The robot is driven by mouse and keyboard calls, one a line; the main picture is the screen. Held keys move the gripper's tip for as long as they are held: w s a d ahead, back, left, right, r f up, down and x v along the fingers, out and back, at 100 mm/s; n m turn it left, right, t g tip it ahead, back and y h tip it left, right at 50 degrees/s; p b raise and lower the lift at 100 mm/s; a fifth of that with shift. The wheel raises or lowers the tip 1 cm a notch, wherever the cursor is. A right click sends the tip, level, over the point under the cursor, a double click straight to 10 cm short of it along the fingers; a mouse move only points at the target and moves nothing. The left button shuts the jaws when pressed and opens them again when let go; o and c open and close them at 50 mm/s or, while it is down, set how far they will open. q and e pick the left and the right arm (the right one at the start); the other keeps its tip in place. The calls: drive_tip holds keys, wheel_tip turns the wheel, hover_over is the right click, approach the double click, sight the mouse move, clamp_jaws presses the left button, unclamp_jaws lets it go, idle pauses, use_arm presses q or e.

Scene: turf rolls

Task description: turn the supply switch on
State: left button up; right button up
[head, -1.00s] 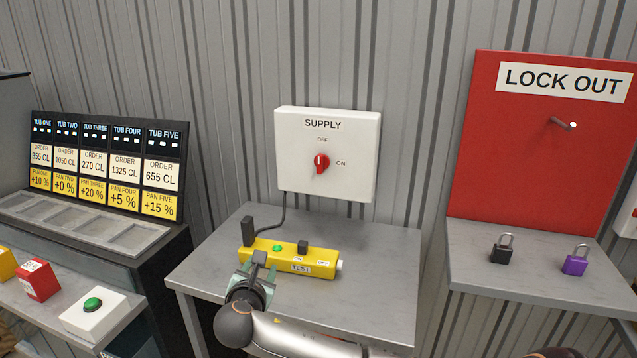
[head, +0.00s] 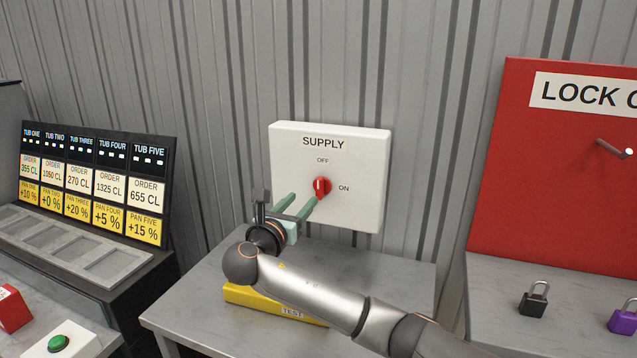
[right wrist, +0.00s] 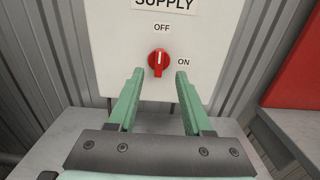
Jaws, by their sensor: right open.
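The supply switch is a red rotary knob (head: 322,187) on a white box (head: 362,205) fixed to the wall. Its white mark points up toward OFF; ON is printed to its right. My right gripper (head: 302,200) is in front of the box, just below and left of the knob in the head view. In the right wrist view its two green fingers (right wrist: 155,85) are spread apart and empty, with the knob (right wrist: 159,62) ahead of them, apart from them. My left gripper is not in view.
A grey table (head: 405,265) stands below the box, with a yellow test device (head: 245,297) partly hidden by my right arm. A red lock-out board (head: 545,170) with padlocks on its shelf is at right. A tub display panel (head: 95,185) stands at left.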

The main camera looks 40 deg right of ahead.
sight(318, 183)
drive_tip(key=x, duration=1)
drive_tip(key=shift+w+d, duration=0.15)
drive_tip(key=shift+d, duration=0.15)
drive_tip(key=shift+c, duration=0.2)
clamp_jaws()
